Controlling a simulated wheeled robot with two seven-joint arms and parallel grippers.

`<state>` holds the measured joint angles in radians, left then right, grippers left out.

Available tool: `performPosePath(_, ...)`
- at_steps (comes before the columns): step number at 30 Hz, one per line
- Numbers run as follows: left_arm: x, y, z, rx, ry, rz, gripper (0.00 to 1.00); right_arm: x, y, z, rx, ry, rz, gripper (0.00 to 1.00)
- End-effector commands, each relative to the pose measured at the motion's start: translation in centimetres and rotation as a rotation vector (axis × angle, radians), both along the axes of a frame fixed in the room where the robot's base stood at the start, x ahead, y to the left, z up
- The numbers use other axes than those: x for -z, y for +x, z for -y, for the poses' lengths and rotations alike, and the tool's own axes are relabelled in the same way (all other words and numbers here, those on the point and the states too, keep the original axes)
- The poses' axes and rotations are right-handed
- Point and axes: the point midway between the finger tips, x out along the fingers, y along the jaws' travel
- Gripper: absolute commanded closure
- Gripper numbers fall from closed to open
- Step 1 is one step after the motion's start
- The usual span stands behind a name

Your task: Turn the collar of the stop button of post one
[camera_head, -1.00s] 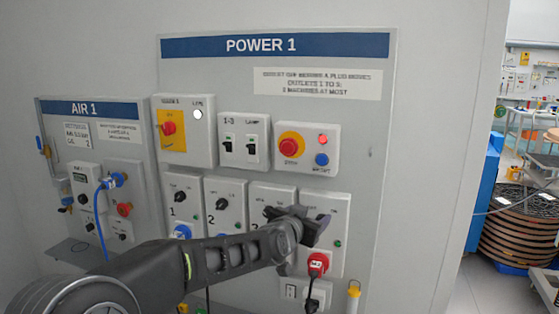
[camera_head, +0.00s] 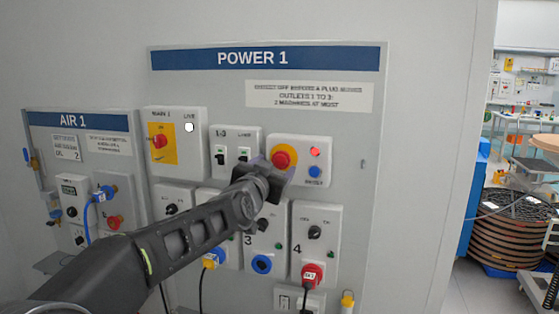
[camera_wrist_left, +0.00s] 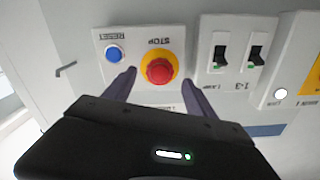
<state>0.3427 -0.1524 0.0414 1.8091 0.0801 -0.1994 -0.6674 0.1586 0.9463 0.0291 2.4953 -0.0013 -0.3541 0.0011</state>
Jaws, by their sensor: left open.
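The red stop button with its yellow collar (camera_head: 283,158) is on a white box on the POWER 1 panel (camera_head: 370,110). In the left wrist view the red button and yellow collar (camera_wrist_left: 159,68) appear upside down, between the two fingers. My left gripper (camera_head: 273,172) is open just in front of the box, and its fingers partly cover the box's lower left in the head view. In the left wrist view the fingers (camera_wrist_left: 158,80) stand apart on either side of the button, with nothing between them gripped. I cannot tell whether they touch the collar. My right gripper is not in view.
A blue reset button (camera_head: 314,171) and a lit red lamp (camera_head: 315,152) sit right of the stop button. Two black switches (camera_head: 231,158) are to its left. A red plug (camera_head: 312,273) is in outlet 4 below. The AIR 1 panel (camera_head: 110,150) is at left.

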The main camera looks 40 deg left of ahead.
Motion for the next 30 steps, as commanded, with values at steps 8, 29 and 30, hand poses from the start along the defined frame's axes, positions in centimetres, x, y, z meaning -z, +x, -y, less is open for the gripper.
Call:
performPosePath(8,-0.1,3.7,-1.2,0.001,0.0,-0.001,0.35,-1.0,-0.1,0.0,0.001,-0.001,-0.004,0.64)
performPosePath(29,0.0,4.2,-1.5,0.0,0.0,0.001,0.63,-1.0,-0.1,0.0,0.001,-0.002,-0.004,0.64)
performPosePath(30,0.0,4.2,-1.5,0.0,0.0,0.001,0.66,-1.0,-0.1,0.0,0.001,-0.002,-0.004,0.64)
